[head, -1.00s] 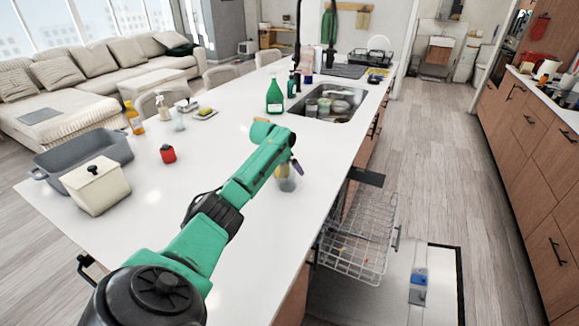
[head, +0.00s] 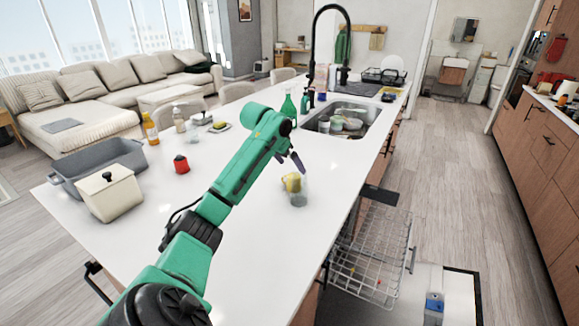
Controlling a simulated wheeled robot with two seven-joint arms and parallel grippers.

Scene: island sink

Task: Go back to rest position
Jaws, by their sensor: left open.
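My left arm reaches in from the bottom left over the white island counter (head: 245,245). My left gripper (head: 293,163) is open above the counter, its dark fingers pointing down and to the right, with nothing between them. A clear glass (head: 298,196) with a yellow thing (head: 291,182) at its top stands on the counter just below and apart from the fingers. My right gripper is not in view.
A green bottle (head: 288,106) stands by the sink (head: 337,118), which holds dishes. A pulled-out dishwasher rack (head: 370,255) is below the counter's right edge.

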